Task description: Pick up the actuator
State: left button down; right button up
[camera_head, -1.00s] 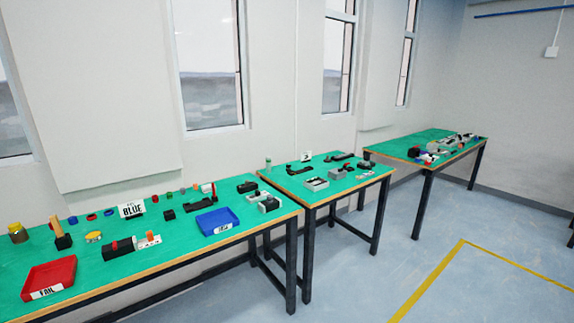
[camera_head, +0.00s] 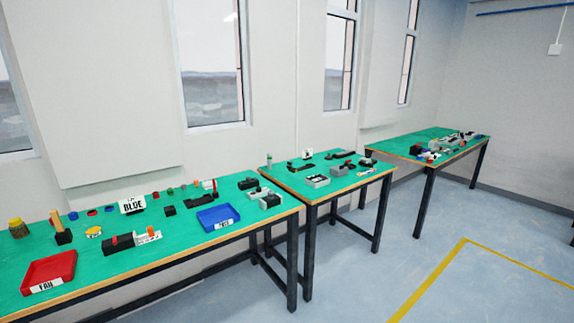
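I cannot tell which item is the actuator, as the parts look small and far off. On the near left table (camera_head: 165,250) lie several dark and grey parts, among them a black block with a red piece (camera_head: 118,245) and a grey-and-black part (camera_head: 270,200) near the right end. The middle table (camera_head: 345,180) holds more small black and grey parts, such as a grey box-shaped part (camera_head: 316,181). The far right table (camera_head: 410,150) has a cluster of small mixed parts (camera_head: 445,146). Neither of my grippers is in view.
A red tray (camera_head: 50,284) marked FAIL and a blue tray (camera_head: 218,226) stand on the left table, with a sign (camera_head: 132,204) reading BLUE behind. Floor with a yellow line (camera_head: 430,281) is open at the right. Table legs stand along the front.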

aim_at(127, 242)
jog(key=u, duration=1.25)
jog(key=i+j+z, duration=0.2)
jog(key=j+z, duration=0.2)
jog(key=j, duration=0.2)
jog(key=j+z, duration=0.4)
jog(key=j, duration=0.2)
jog(key=j+z, duration=0.45)
jog(key=j, duration=0.2)
jog(key=j+z, duration=0.4)
jog(key=j, duration=0.25)
jog(key=k+j+z, duration=0.2)
jog(key=j+z, duration=0.2)
jog(key=j, duration=0.2)
